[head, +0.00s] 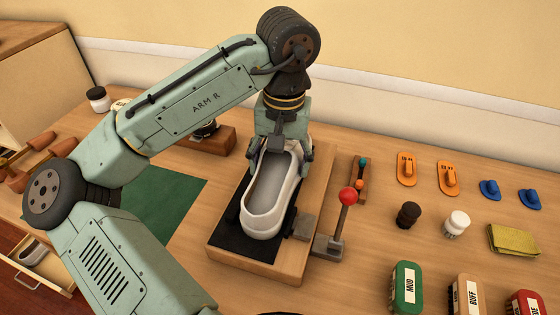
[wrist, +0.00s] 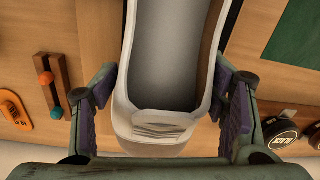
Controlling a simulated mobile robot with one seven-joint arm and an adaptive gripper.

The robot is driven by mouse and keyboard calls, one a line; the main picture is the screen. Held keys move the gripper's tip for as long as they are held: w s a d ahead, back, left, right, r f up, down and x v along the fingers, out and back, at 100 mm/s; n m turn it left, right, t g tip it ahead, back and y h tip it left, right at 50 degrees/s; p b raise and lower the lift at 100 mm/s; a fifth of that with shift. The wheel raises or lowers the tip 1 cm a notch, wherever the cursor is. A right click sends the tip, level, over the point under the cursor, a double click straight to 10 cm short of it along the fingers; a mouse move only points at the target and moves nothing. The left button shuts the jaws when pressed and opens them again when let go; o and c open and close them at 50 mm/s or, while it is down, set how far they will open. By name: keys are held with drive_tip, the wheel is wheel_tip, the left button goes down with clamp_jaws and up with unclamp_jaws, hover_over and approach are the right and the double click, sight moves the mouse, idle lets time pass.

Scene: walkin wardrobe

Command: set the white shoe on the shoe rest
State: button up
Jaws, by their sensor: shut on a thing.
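The white shoe (head: 268,205) is over the black pad of the wooden shoe rest (head: 222,253), its open top facing up and its length along the pad. I cannot tell whether its sole touches the pad. My gripper (head: 281,150) points down and is shut on the far end of the shoe, one finger on each side. In the wrist view the shoe (wrist: 165,125) lies between the two fingers of my gripper (wrist: 163,95). The underside of the shoe is hidden.
A lever with a red ball (head: 348,196) stands at the rest's right side.

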sight(283, 172)
drive_tip(key=o, duration=1.8)
drive_tip(key=shift+f, duration=0.45)
drive_tip(key=shift+o, duration=0.2)
drive_tip(key=shift+r, duration=0.1)
wheel_tip(283, 172, up, 12)
drive_tip(key=shift+d, duration=0.25)
